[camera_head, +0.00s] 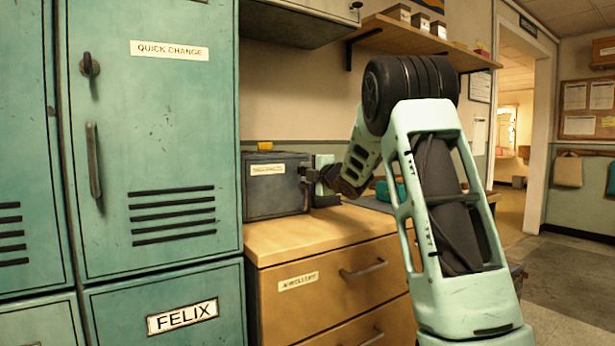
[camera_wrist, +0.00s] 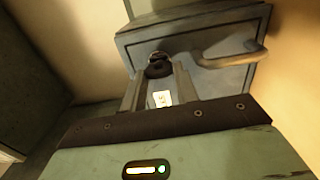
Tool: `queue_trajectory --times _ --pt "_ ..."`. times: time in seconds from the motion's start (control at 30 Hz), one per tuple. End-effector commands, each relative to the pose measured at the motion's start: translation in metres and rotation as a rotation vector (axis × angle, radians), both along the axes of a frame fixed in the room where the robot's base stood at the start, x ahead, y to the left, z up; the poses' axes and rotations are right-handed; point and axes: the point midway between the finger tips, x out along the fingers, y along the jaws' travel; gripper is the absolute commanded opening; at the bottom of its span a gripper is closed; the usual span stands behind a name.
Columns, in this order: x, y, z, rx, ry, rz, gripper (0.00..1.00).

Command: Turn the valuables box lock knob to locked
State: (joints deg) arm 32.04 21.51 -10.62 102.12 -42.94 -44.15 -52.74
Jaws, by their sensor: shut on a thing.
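The valuables box (camera_head: 272,200) is a dark grey metal box with a white label, standing on a wooden drawer cabinet. It also shows tilted in the wrist view (camera_wrist: 205,77). Its lock knob (camera_wrist: 158,66) is a small dark round knob on the box's front, beside a grey bar handle (camera_wrist: 235,56). My gripper (camera_head: 316,182) is at the right side of the box in the head view. In the wrist view my gripper (camera_wrist: 158,78) has its two fingers around the knob, shut on it. Which way the knob is turned is hard to tell. A small white label (camera_wrist: 161,98) shows between the fingers.
The wooden drawer cabinet (camera_head: 330,235) stands beside green lockers (camera_head: 165,110). A yellow item (camera_head: 265,146) shows at the top of the box. A wall shelf (camera_head: 420,38) with small boxes hangs above my arm. Open floor and a doorway lie to the right.

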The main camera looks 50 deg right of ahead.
Motion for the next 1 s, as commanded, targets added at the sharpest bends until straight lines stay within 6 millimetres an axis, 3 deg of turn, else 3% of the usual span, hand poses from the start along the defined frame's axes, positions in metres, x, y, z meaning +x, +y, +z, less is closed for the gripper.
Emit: queue_trajectory --times 0.27,0.3,0.37,0.4,0.77,1.0 --pt "0.000 0.000 -0.001 -0.001 0.002 -0.001 0.07" --pt "0.000 0.000 -0.001 -0.001 0.002 -0.001 0.33" --pt "0.000 0.000 -0.001 -0.001 0.002 -0.001 0.49" --pt "0.000 0.000 -0.001 -0.001 0.001 0.000 0.52" --pt "-0.006 0.001 0.001 -0.001 0.000 -0.001 0.52" --pt "-0.048 0.010 0.001 0.001 -0.001 -0.003 0.52"
